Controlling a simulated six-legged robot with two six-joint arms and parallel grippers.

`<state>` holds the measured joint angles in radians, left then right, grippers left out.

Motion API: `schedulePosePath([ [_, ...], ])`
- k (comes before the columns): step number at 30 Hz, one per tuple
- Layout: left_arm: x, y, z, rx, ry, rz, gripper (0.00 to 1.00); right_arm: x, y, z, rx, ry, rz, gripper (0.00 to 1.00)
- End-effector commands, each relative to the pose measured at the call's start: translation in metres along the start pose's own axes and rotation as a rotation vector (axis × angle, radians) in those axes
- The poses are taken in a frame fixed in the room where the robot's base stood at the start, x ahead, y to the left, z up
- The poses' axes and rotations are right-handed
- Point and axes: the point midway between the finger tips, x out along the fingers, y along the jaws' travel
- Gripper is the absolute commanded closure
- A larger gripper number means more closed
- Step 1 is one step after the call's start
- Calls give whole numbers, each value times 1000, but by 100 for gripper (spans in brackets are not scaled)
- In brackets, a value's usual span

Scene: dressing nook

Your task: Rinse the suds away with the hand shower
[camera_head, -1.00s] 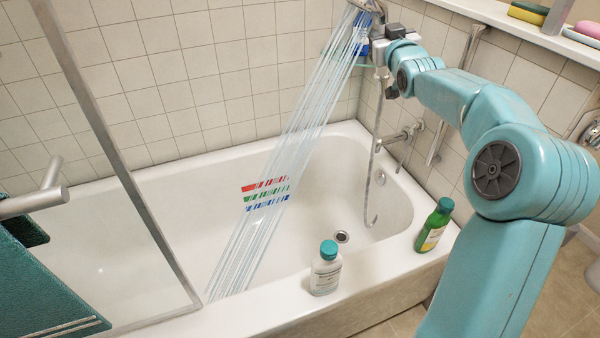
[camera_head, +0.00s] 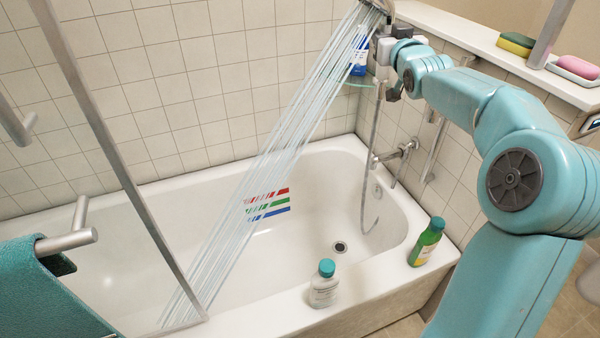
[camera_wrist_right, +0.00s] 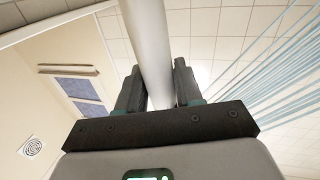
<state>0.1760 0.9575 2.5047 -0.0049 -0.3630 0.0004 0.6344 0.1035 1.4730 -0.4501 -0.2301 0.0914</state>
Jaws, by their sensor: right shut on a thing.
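My right gripper (camera_head: 386,46) is at the top of the head view, shut on the hand shower (camera_head: 378,5). In the right wrist view, the hand shower's pale handle (camera_wrist_right: 148,40) stands between the two dark fingers (camera_wrist_right: 158,88). Water jets (camera_head: 270,140) run from the shower head, slanting down and left into the white bathtub (camera_head: 310,175). Red, green and blue stripes (camera_head: 268,203) show on the tub's inner wall, their left part crossed by the jets. I cannot make out any suds. My left gripper is out of view.
A clear bottle with a teal cap (camera_head: 324,286) and a green bottle (camera_head: 427,243) stand on the tub's front rim. A glass screen edge (camera_head: 120,165) and a bar with a teal towel (camera_head: 45,290) are at left. A hose (camera_head: 370,170) hangs near the tap (camera_head: 398,153).

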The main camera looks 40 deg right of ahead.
Motion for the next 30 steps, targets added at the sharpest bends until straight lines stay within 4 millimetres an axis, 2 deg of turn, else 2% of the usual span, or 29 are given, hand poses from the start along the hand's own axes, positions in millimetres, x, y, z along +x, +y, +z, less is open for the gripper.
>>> schedulePosePath([
  [1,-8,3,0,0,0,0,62,-1,1,-10,6,2,1,100],
  [15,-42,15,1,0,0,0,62,-9,5,-45,60,-13,0,100],
  [30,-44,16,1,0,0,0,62,-10,5,-47,69,-16,0,100],
])
